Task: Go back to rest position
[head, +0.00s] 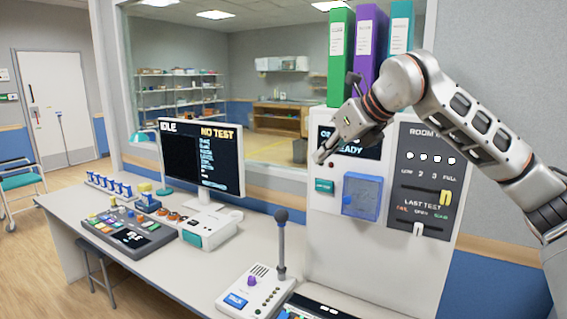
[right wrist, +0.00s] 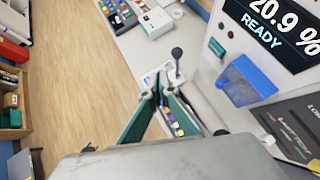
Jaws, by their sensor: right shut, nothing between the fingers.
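My right arm comes in from the right in the head view, raised in front of the white wall cabinet (head: 330,245). Its gripper (head: 322,157) is shut and empty, in front of the cabinet's display (head: 368,148), part of which it hides. In the right wrist view the fingers of this gripper (right wrist: 162,92) come together with nothing between them, seen against the desk and floor. My left gripper is in neither view.
A blue transparent cover (head: 362,196) and a slider panel (head: 430,180) are on the cabinet; binders (head: 367,45) stand on top. The desk (head: 185,270) holds a monitor (head: 202,155), a control panel (head: 128,232) and a microphone (head: 281,245). Open floor (right wrist: 75,85) lies beside the desk.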

